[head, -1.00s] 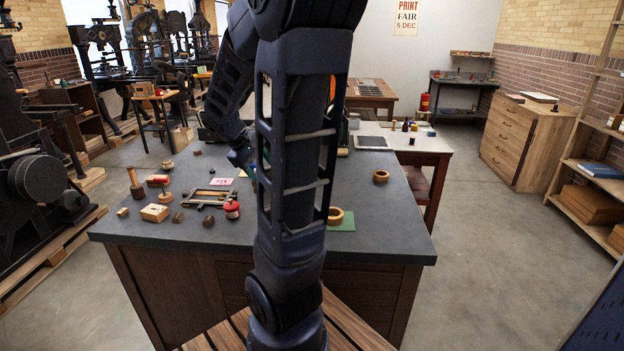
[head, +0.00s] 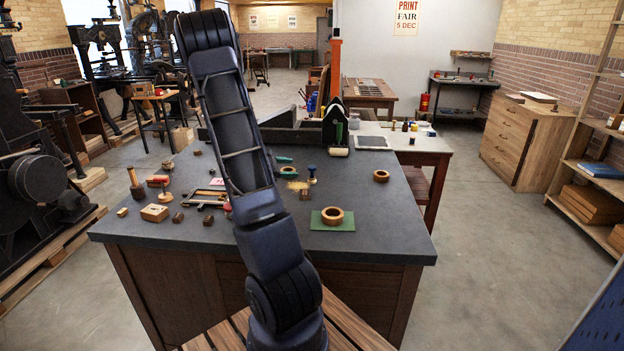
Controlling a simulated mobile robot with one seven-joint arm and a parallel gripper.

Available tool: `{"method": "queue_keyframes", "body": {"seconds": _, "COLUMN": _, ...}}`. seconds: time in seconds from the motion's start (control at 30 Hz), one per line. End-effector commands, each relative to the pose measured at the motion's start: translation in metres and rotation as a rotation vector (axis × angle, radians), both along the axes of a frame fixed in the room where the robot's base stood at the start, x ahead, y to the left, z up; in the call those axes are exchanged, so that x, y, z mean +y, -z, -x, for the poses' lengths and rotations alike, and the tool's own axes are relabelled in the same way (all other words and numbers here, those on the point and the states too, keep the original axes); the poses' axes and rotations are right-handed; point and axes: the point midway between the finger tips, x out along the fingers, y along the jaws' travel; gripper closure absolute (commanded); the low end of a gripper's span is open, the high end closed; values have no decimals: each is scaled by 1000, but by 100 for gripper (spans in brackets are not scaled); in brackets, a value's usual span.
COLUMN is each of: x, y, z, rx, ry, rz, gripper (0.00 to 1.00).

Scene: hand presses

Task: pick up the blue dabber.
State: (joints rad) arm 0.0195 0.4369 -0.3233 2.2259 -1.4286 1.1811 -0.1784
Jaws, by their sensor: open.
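A small upright piece with a dark blue top (head: 312,173), which looks like the blue dabber, stands on the grey worktop (head: 390,215), right of my raised arm. It is small in the picture, so its details are unclear. Nothing touches it that I can see. My gripper is not visible; my arm rises across the middle left of the head view and its far end is hidden behind its own links.
Close by are green-handled tools (head: 288,170), a tan piece (head: 297,185) and a small brown block (head: 304,194). The right front worktop is clear.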

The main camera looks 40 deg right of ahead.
Motion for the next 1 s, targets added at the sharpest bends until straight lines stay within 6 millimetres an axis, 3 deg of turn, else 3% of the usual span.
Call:
{"method": "queue_keyframes", "body": {"seconds": 0.2, "x": -32, "y": 37, "z": -28, "rx": 189, "ry": -112, "rz": 109, "gripper": 40}}
{"method": "queue_keyframes", "body": {"seconds": 0.43, "x": -53, "y": 67, "z": -51, "rx": 338, "ry": -216, "rz": 192, "gripper": 40}}
{"method": "queue_keyframes", "body": {"seconds": 0.77, "x": -69, "y": 78, "z": -59, "rx": 388, "ry": -252, "rz": 221, "gripper": 40}}
{"method": "queue_keyframes", "body": {"seconds": 1.0, "x": -101, "y": 78, "z": -57, "rx": 387, "ry": -251, "rz": 219, "gripper": 40}}
